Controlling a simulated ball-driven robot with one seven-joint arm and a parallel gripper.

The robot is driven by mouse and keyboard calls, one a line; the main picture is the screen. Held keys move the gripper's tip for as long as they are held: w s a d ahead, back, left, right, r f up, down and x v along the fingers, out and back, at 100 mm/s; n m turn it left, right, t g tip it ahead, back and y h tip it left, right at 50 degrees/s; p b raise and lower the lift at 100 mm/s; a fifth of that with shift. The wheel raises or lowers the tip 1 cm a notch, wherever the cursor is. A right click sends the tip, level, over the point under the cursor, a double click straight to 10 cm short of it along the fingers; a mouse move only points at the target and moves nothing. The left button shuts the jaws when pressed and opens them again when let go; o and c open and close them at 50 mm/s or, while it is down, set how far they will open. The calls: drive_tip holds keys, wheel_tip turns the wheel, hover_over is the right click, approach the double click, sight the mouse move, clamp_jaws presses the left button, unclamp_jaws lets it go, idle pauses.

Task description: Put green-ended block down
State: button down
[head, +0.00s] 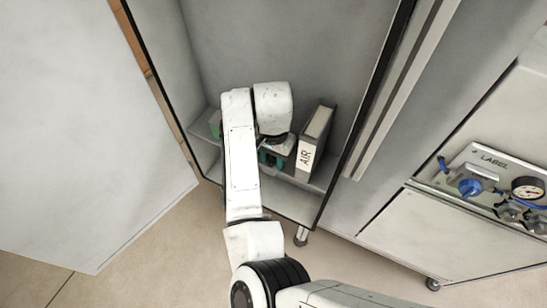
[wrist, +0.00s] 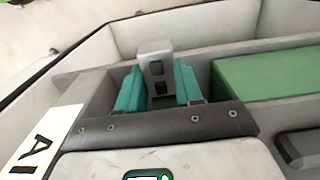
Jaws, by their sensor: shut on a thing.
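My gripper (wrist: 160,90) has two teal fingers and is shut on a pale grey block with dark square recesses, the green-ended block (wrist: 153,52). A small dark green patch shows low between the fingers; the rest of that end is hidden. In the head view my gripper (head: 271,158) is inside an open grey cabinet, low over its shelf, and my arm hides the block. I cannot tell whether the block touches the shelf.
A white-spined binder marked AIR (head: 306,157) stands close to the right of my gripper. A green box (wrist: 270,75) lies on the other side. The cabinet's side walls and the open door (head: 95,130) bound the space. A gauge panel (head: 495,180) is farther right.

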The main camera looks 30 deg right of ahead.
sight(274, 160)
drive_tip(key=c, duration=0.7)
unclamp_jaws()
drive_tip(key=shift+c, duration=0.2)
wheel_tip(274, 160, up, 12)
drive_tip(key=p, duration=0.1)
drive_tip(key=shift+r, duration=0.1)
